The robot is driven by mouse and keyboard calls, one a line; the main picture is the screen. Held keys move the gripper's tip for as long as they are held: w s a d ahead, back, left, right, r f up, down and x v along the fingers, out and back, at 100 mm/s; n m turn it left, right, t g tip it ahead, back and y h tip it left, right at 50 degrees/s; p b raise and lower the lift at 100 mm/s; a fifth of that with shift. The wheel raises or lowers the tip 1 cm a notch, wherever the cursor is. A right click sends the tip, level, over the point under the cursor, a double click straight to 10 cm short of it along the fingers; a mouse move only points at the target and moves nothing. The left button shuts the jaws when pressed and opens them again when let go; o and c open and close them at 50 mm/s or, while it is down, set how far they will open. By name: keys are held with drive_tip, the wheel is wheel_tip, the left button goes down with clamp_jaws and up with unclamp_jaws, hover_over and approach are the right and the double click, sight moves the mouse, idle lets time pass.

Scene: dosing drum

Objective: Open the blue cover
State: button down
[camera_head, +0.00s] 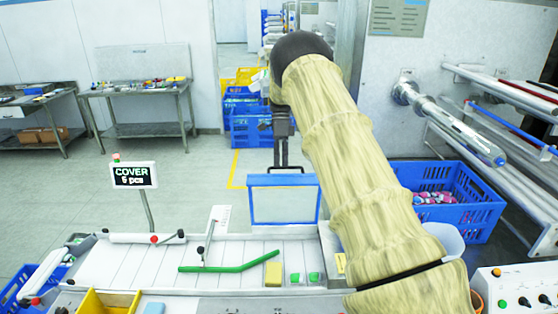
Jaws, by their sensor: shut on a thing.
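The blue cover (284,222) is a blue-framed pale panel at the middle of the view, behind the far edge of the white work surface. Its panel faces me and looks roughly upright. My gripper (284,160) comes down from above at the cover's top edge, at the end of my arm in its pale yellow sleeve. It is shut on what appears to be the dark handle at the top of the cover. The fingertips are small and dark here, so the exact grip is hard to make out. What lies behind the panel is hidden.
A sign (134,175) reading "COVER 5 pcs" stands on the left. A green bar (230,267) and a yellow block (273,274) lie on the work surface (130,262). A blue crate (458,205) stands on the right, and a control box (520,292) at front right.

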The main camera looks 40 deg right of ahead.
drive_tip(key=shift+x, duration=1.05)
drive_tip(key=c, duration=1.8)
unclamp_jaws()
drive_tip(key=shift+w+d+f, duration=0.1)
drive_tip(key=shift+w, duration=0.05)
drive_tip(key=shift+o, duration=1.4)
drive_tip(key=shift+w+d+f, duration=0.4)
drive_tip(key=shift+w+f, duration=0.1)
drive_tip(key=shift+w, duration=0.25)
drive_tip(key=s+v, duration=0.1)
drive_tip(key=v, duration=1.2)
drive_tip(key=shift+a+r, duration=0.1)
